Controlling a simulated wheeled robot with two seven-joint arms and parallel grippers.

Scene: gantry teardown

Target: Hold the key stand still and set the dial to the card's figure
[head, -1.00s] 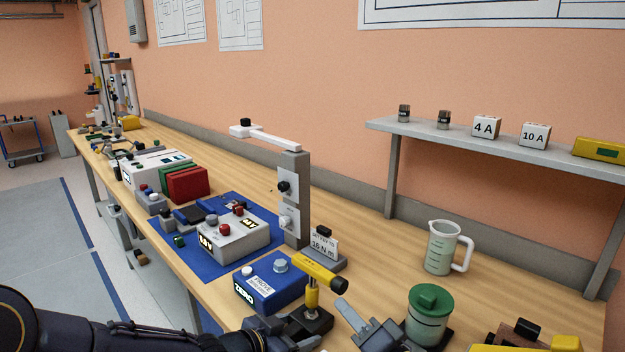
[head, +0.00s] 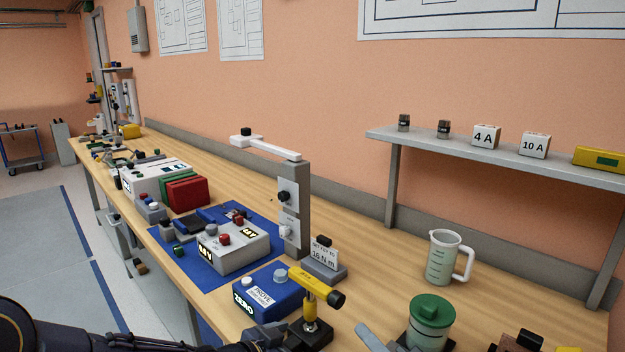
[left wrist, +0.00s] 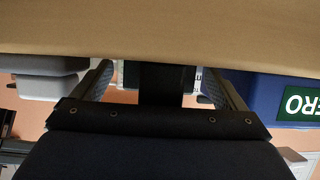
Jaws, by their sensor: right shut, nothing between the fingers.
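The yellow key (head: 316,287) lies across the top of the key stand (head: 310,330), a yellow post on a black base. The key's dark round end (head: 337,299) points right; any dial figure is too small to read. The card (head: 323,254) behind it reads "SET KEY TO 16 N m". My left gripper (left wrist: 160,75) is open, its fingers on either side of a dark block, which looks like the stand's base, with gaps beside it. My right gripper (head: 376,338) is shut and empty at the bottom edge, right of the stand and apart from it, mostly cut off.
The blue ZERO box (head: 268,297) stands just left of the stand. A green-lidded jar (head: 430,318) is close to my right gripper, with a measuring jug (head: 443,257) behind. A grey post with a white arm (head: 292,205) rises behind the card. Bare wood lies between card and jug.

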